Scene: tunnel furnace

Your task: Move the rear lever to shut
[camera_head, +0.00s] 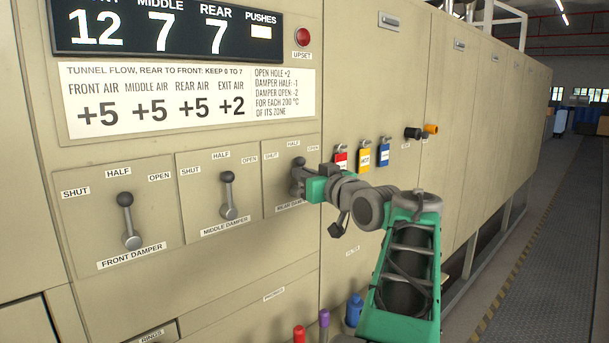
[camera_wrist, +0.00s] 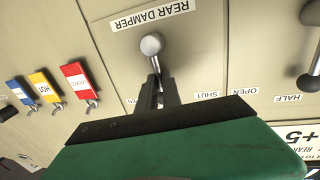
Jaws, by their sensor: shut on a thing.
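The rear lever (camera_head: 298,166) is on the rear damper plate at the right end of a row of three. My gripper (camera_head: 303,186) is shut on it in the camera_head view, hiding much of its shaft. In the camera_wrist view the plate is upside down, with the rear lever's round base (camera_wrist: 152,43) next to the REAR DAMPER label (camera_wrist: 152,14). The shaft runs from there between my gripper's fingers (camera_wrist: 160,92). The lever stands about upright, near HALF. The SHUT label (camera_wrist: 207,95) shows beside my fingers; the OPEN label is partly covered.
The middle lever (camera_head: 228,195) and front lever (camera_head: 126,220) stand near upright, close to HALF. Red, yellow and blue tags (camera_head: 363,156) hang right of the rear plate. The display (camera_head: 170,30) reads 12, 7, 7. Coloured knobs (camera_head: 324,318) stick out below. The aisle at right is clear.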

